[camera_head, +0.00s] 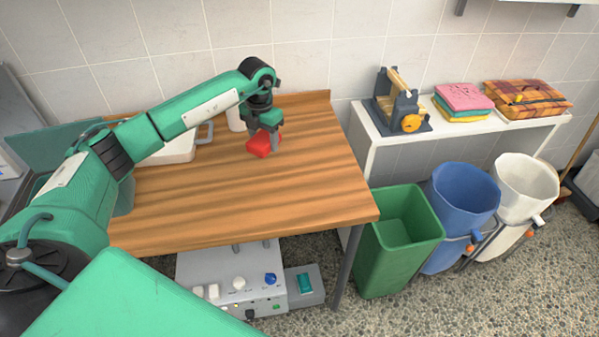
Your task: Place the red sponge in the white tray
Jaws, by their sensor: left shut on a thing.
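The red sponge (260,146) is at the back middle of the wooden table. My left gripper (264,139) points down and is shut on the red sponge. I cannot tell whether the sponge touches the tabletop or is slightly above it. The white tray (178,153) lies on the table to the left of the sponge, with a grey handle at its right end. My left arm passes in front of the tray and hides much of it. My right gripper is not in view.
A white container (236,119) stands behind my left gripper. The wooden table (300,190) is clear at its front and right. A white shelf (455,132) holds a dark device (400,105) and folded towels (463,100). Green (400,240), blue and white bins stand below.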

